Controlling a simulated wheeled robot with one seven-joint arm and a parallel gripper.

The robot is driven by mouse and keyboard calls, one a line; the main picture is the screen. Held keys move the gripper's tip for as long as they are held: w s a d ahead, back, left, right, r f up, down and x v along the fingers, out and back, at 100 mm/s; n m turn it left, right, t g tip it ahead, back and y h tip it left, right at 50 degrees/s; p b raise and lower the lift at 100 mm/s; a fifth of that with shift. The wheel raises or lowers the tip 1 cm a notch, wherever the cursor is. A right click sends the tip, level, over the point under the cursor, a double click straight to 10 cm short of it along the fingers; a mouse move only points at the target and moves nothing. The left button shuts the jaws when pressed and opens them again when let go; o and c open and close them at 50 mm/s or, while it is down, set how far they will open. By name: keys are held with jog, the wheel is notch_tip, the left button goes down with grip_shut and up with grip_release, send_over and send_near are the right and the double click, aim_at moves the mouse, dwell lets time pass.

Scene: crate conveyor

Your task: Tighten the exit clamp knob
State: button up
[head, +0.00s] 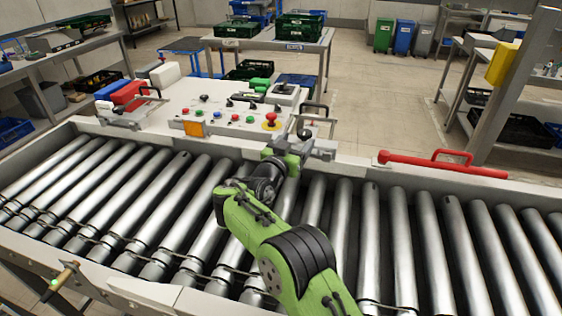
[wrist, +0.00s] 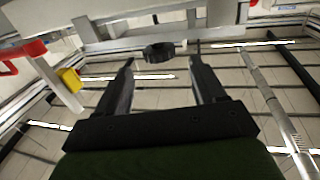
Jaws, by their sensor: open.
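A round black knob (head: 304,133) sits on a grey metal clamp (head: 318,149) on the far side rail, in line with my green arm. In the wrist view a dark ring-shaped knob (wrist: 158,52) lies ahead, between the lines of my fingers and close to their tips. My gripper (wrist: 162,65) is open, with nothing held; a gap to the knob seems to remain, but its depth is hard to judge. In the head view my gripper (head: 292,150) is small and partly hidden by my wrist. A similar clamp (head: 128,114) stands on the rail at left.
Steel rollers (head: 448,232) run below my arm. A control panel (head: 222,112) with buttons and a red emergency stop (head: 271,119) stands just behind and left of the clamp. A red bar with a handle (head: 442,163) lies along the rail at right.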

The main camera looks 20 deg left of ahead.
jog(key=s+a, duration=0.1)
jog(key=s, duration=1)
jog(key=shift+s+a+b, duration=0.4)
jog(key=w+d+r+m+g+h+p, duration=0.1)
jog(key=w+d+r+g+p, duration=0.1)
jog(key=d+r, duration=0.35)
jog(key=w+d+r+g+p, duration=0.1)
jog(key=d+r+g+p, duration=0.1)
jog(key=d, duration=0.6)
jog(key=s+d+r+g+p, duration=0.1)
jog(key=s+d+r+g, duration=0.15)
jog(key=d, duration=0.45)
jog(key=s+d+r+g+p, duration=0.1)
jog(key=s+d+r+p, duration=0.2)
jog(key=d, duration=0.4)
jog(key=s+d+f+n+g+y+p, duration=0.1)
jog(key=s+d+g+y+p, duration=0.1)
jog(key=s, duration=1.1)
jog(key=s+d+f+n+g+y+p, duration=0.1)
jog(key=s+d, duration=0.3)
jog(key=s, duration=0.9)
jog(key=shift+s+d+n+g+y+p, duration=0.25)
jog(key=shift+n+g+y+p, duration=0.2)
jog(key=shift+g, duration=0.4)
